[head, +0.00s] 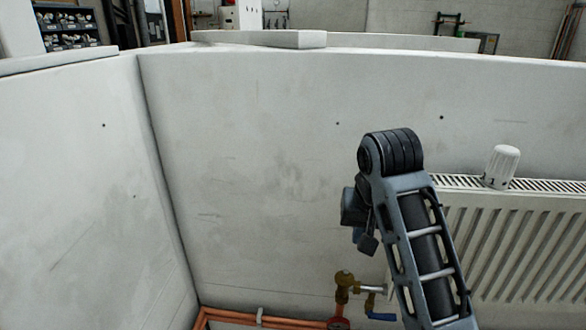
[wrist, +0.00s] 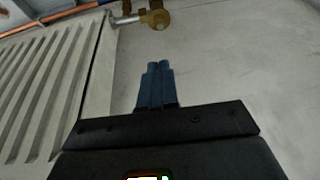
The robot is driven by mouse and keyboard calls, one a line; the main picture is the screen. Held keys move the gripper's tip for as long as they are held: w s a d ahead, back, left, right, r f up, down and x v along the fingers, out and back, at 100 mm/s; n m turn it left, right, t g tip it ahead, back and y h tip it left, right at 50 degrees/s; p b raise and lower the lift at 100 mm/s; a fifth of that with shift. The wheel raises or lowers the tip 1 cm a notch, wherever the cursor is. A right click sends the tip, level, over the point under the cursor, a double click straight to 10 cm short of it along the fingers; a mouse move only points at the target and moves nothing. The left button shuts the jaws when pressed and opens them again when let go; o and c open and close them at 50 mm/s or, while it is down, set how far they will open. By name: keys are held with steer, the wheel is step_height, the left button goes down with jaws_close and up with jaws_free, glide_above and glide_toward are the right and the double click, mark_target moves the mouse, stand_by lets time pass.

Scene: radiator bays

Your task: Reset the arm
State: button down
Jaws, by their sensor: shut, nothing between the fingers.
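My arm rises in front of the bay wall in the head view, bent at a dark joint at its top. My gripper (wrist: 157,84) shows in the wrist view, its two blue fingers together with nothing between them. In the wrist view the fingers point toward a bare stretch of pale wall (wrist: 230,60), with the radiator (wrist: 45,90) to the left. The fingers appear apart from the radiator and from the brass valve (wrist: 155,18) at the top.
In the head view, a white radiator (head: 520,245) with a white thermostatic knob (head: 501,166) on top stands at right. A brass valve (head: 345,281) with a blue lever (head: 382,316) and copper pipes (head: 235,318) sit low. The left partition (head: 80,200) is clear.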

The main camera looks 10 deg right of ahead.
steer(key=s+a+f+n+t, duration=0.15)
steer(key=s+f+t, duration=0.25)
steer(key=s+f, duration=1)
steer(key=s+f+t, duration=0.2)
steer(key=s+f, duration=0.2)
steer(key=s, duration=0.8)
steer(key=s+r+n+t+b, duration=0.1)
steer(key=s+r+t, duration=0.4)
steer(key=s+r, duration=0.9)
steer(key=s+d+n, duration=0.1)
steer(key=s, duration=0.3)
steer(key=shift+s+r+y, duration=0.3)
steer(key=shift+s+r, duration=0.05)
